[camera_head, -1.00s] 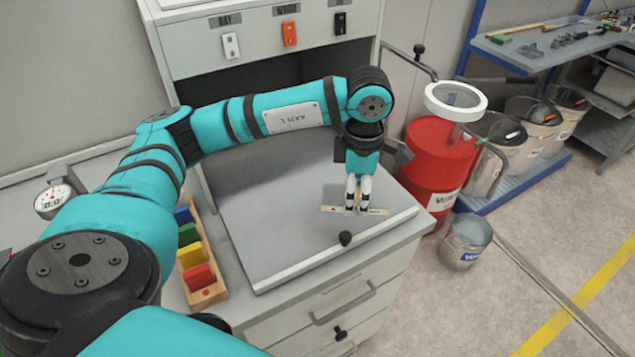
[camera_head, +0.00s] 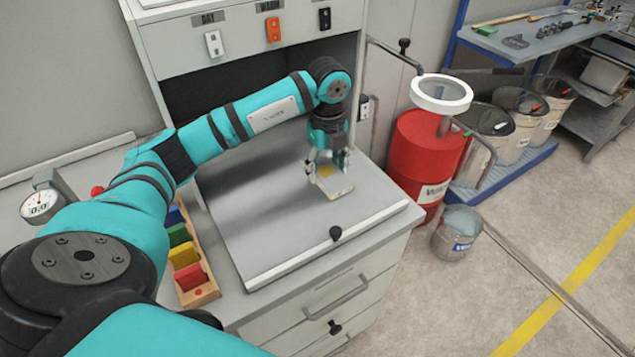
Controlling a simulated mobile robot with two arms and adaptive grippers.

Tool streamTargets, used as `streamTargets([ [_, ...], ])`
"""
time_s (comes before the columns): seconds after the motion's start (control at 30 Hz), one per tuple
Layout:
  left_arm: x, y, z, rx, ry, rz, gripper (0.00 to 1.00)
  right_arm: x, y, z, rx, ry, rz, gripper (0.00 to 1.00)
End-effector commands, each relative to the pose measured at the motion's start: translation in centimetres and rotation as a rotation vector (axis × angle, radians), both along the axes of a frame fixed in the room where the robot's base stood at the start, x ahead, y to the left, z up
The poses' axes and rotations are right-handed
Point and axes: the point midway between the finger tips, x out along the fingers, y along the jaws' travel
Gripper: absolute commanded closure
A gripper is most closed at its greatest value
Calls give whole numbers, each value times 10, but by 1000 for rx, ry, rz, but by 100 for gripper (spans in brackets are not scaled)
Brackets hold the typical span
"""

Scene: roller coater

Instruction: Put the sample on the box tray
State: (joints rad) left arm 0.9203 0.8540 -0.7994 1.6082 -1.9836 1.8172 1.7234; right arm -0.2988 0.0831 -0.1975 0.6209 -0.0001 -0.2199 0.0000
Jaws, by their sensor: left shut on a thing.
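The sample (camera_head: 338,190) is a small pale flat plate with a yellow patch on its face. My left gripper (camera_head: 327,168) points down and is shut on the sample's far part. The sample is tilted, its face turned partly toward me, over the right part of the tray. The box tray (camera_head: 270,215) is a wide grey plate with a pale front rim and a black knob (camera_head: 336,233). It extends from the dark opening of the box (camera_head: 235,88). I cannot tell whether the sample touches the tray. My right gripper is not in view.
A wooden rack (camera_head: 205,293) with coloured blocks stands left of the tray, and a dial gauge (camera_head: 40,204) stands farther left. A red drum (camera_head: 425,158) and a metal bucket (camera_head: 457,235) stand on the floor to the right. The tray's left and front area is bare.

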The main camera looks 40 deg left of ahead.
Motion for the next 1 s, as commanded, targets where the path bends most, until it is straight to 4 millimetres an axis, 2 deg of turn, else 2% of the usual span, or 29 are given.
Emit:
streamTargets([
  [0.13,-1,0,-24,-1,3,-2,77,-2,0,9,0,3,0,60],
  [0.37,-1,-1,-43,0,2,-5,77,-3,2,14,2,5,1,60],
  [0.57,0,-1,-69,-1,0,-4,77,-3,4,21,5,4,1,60],
  [0.93,0,-1,-77,0,-1,-5,77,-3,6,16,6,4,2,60],
  [0.97,0,-1,-76,0,-1,-5,42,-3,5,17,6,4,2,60],
  [1.0,0,-1,-75,0,-1,-5,37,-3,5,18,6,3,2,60],
])
